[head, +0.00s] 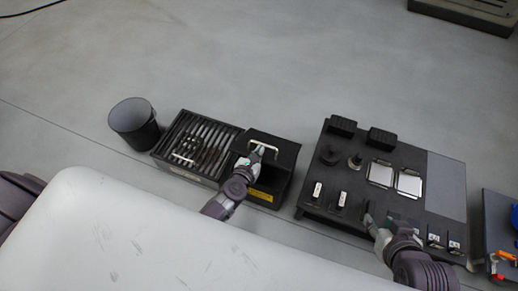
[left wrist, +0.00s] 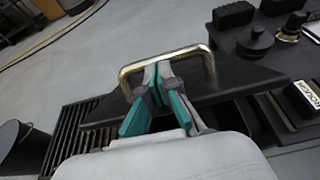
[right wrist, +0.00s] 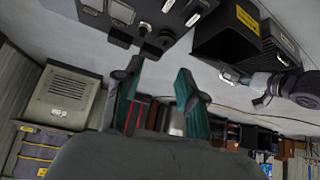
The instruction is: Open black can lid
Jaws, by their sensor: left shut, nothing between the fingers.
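A black box-shaped can (head: 268,188) with a yellow label stands on the floor left of the control panel. Its dark lid (head: 283,153) carries a metal loop handle (head: 265,144). In the left wrist view the lid (left wrist: 225,88) is a dark slab under the brass-coloured handle (left wrist: 165,54). My left gripper (head: 258,153) is shut at the handle, its fingertips (left wrist: 158,68) close together within the loop's span. My right gripper (right wrist: 160,72) is open and empty, by the panel's front edge in the head view (head: 373,222).
A round dark bin (head: 134,122) and a slatted black tray (head: 215,135) stand left of the can. The black panel (head: 318,190) with knobs and switches is close on its right. A blue-and-orange item tray (head: 489,210) is far right.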

